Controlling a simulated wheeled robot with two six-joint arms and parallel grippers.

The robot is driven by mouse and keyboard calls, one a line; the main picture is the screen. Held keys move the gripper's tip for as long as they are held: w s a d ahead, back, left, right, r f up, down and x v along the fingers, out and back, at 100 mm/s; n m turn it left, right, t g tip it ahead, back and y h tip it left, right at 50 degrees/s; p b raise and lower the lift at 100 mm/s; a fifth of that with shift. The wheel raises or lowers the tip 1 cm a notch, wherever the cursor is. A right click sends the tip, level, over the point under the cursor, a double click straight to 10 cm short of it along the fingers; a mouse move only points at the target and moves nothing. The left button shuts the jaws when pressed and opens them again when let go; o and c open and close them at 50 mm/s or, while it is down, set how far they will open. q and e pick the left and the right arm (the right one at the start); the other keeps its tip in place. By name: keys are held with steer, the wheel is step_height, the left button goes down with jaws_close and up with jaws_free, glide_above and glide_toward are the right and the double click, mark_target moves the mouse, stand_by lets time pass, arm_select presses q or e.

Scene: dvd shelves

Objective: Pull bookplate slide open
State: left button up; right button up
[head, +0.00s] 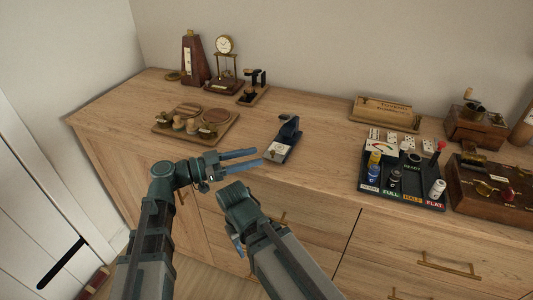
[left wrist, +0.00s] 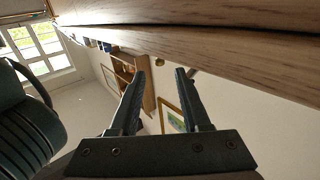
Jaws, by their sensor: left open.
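A small dark blue device (head: 288,131) stands near the counter's front edge in the head view. A cream plate (head: 276,151) sits at its near end; this looks like the bookplate slide, but it is too small to tell how far out it is. My left gripper (head: 259,157) is open and empty, its fingers pointing right, with the tips just left of the cream plate. Contact cannot be told. The left wrist view shows the open fingers (left wrist: 160,74) with nothing between them; the device is not seen there. My right gripper (head: 238,246) hangs low before the drawers, its fingers partly hidden.
A wooden board with round pieces (head: 196,124) lies left of the device. A black tray of small bottles (head: 402,180) and a wooden box (head: 490,188) stand to the right. A clock (head: 225,62) and metronome (head: 194,58) stand behind. The counter between device and tray is clear.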

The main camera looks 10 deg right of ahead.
arm_select(q)
steer(key=a, duration=0.7)
steer(key=shift+s, duration=0.4)
